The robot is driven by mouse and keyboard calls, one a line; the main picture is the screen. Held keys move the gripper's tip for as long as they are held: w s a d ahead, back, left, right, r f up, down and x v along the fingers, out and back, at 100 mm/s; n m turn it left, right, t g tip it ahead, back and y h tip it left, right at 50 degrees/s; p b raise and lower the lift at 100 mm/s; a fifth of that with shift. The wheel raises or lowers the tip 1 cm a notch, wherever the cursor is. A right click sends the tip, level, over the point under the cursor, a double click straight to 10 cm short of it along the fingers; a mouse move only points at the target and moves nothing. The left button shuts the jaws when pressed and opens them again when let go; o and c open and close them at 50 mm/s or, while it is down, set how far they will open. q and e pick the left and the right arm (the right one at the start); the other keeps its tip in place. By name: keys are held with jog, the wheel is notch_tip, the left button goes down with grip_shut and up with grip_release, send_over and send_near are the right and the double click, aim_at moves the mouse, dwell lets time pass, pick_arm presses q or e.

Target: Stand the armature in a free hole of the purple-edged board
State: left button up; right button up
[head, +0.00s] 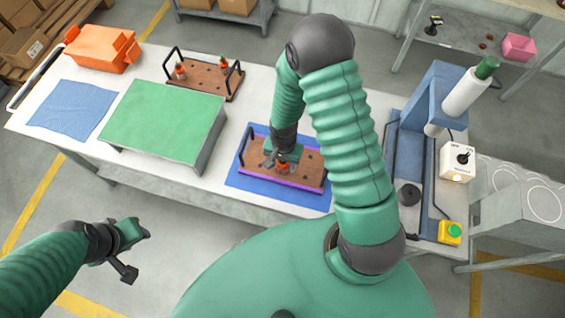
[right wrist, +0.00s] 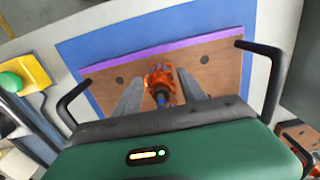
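The purple-edged board (head: 310,184) is brown with a black handle at each end and lies on a blue mat. Its purple edge (right wrist: 165,52) and bare holes show in the right wrist view. The orange armature (right wrist: 160,76) with a blue shaft end is at the board, about mid-length; it also shows in the head view (head: 284,168). Its lower end is hidden. My right gripper (head: 281,163) is over the board, its fingers on either side of the armature with visible gaps. My left gripper (head: 140,254) is open and empty in front of the table.
Another brown board (head: 208,85) with orange armatures stands at the back. A green-topped stand (head: 163,120), blue cloth (head: 72,108) and orange bin (head: 100,48) are on the left. A blue machine (head: 437,100) with a yellow-cased green button (head: 450,233) is on the right.

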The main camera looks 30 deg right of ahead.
jog(key=shift+o, duration=0.9)
notch_tip(320, 180, up, 17)
jog(key=shift+d+f, duration=0.1)
